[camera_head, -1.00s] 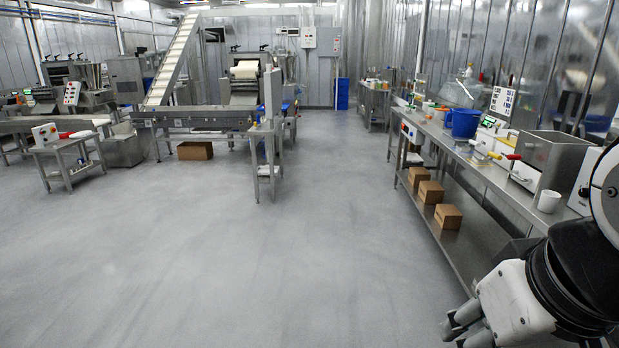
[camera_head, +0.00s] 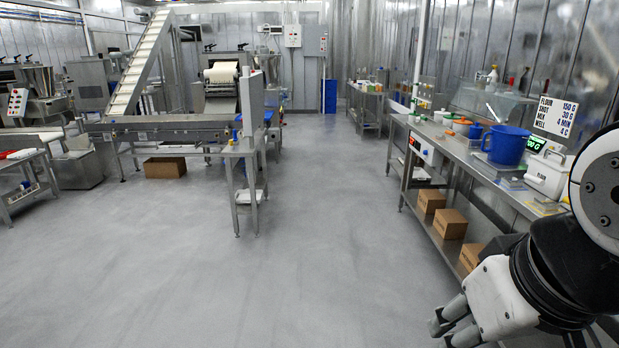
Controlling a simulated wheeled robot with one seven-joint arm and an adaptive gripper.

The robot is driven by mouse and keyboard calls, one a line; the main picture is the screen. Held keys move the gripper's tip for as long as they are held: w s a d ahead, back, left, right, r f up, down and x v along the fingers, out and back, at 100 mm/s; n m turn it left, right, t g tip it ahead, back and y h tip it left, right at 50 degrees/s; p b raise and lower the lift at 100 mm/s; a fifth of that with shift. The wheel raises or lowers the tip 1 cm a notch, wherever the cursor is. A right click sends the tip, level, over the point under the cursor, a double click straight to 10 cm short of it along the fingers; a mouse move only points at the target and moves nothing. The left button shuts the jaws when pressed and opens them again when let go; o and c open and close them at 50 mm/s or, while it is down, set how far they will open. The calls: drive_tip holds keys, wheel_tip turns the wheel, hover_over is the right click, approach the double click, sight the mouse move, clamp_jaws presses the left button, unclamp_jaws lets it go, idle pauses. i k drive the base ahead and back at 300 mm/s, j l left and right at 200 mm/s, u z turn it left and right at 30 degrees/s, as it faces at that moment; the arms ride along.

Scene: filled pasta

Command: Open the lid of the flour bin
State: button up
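A white bin with dark lettering, apparently the flour bin (camera_head: 546,177), stands on the steel bench at the right. A dark handle shows on top, and its lid looks closed. My arm partly hides the right part of the bench near it. My gripper (camera_head: 445,318) hangs low at the bottom right, out over the floor beside the bench and well apart from the bin. Its grey fingertips point left and nothing shows between them. Its opening is hard to tell from this angle.
A blue bucket (camera_head: 506,146) stands left of the bin, near a green-lit scale display (camera_head: 535,143) and a recipe sign (camera_head: 555,116). Cardboard boxes (camera_head: 450,223) sit on the bench's lower shelf. A conveyor machine (camera_head: 160,128) stands at left. The central floor is clear.

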sight(562, 164)
drive_tip(key=i+z, duration=0.15)
drive_tip(key=i, duration=1.75)
drive_tip(key=i+z, duration=0.35)
drive_tip(key=i, duration=0.15)
drive_tip(key=i+j+z, duration=0.35)
drive_tip(key=i, duration=0.15)
drive_tip(key=l, duration=0.1)
